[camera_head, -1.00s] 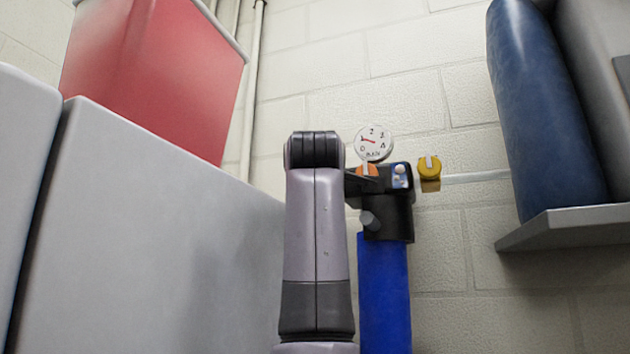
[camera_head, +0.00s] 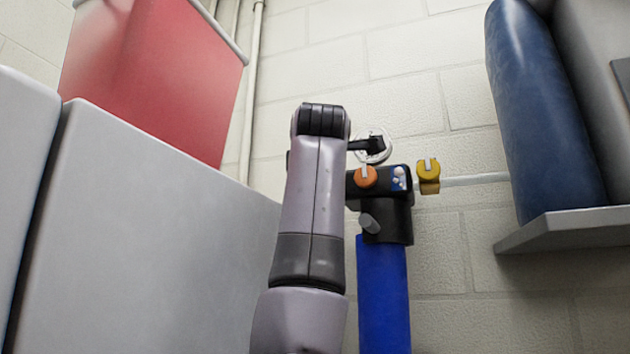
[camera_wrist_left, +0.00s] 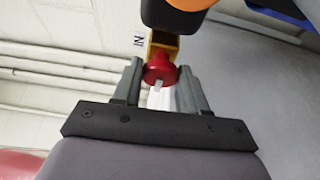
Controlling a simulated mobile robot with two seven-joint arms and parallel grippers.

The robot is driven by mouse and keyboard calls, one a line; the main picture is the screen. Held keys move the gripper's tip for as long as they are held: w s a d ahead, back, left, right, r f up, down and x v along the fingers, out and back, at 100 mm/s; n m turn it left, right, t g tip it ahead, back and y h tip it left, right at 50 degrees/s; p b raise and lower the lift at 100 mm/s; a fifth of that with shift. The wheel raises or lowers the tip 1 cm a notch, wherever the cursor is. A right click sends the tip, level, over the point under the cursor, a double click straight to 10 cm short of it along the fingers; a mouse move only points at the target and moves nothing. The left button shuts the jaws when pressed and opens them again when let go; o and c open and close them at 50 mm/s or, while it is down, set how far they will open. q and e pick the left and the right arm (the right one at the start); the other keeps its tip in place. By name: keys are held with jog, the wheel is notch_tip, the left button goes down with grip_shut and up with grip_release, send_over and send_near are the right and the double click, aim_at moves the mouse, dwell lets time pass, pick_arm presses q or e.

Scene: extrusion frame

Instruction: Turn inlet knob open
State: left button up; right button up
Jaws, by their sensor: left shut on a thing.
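The red inlet knob (camera_wrist_left: 155,75) shows in the left wrist view on a yellow fitting (camera_wrist_left: 163,43), beside a label reading IN. The grey fingers of my left gripper (camera_wrist_left: 162,67) stand on either side of the red knob and are shut on it. In the head view my left arm rises in the middle, and a dark end part of it (camera_head: 372,146) covers most of the round white gauge. The red knob is hidden in the head view. My right gripper is out of view.
An orange knob (camera_head: 365,177) sits on the black valve head (camera_head: 388,217), above a blue cylinder (camera_head: 383,295). A grey cabinet (camera_head: 150,240) and red container (camera_head: 150,80) are left; a shelf (camera_head: 570,228) with a dark blue cylinder (camera_head: 545,110) is right.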

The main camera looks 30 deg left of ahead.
pick_arm(q)
jog(key=o, duration=1)
jog(key=shift+o, duration=0.2)
jog(key=b+v, duration=0.2)
jog(key=v, duration=0.5)
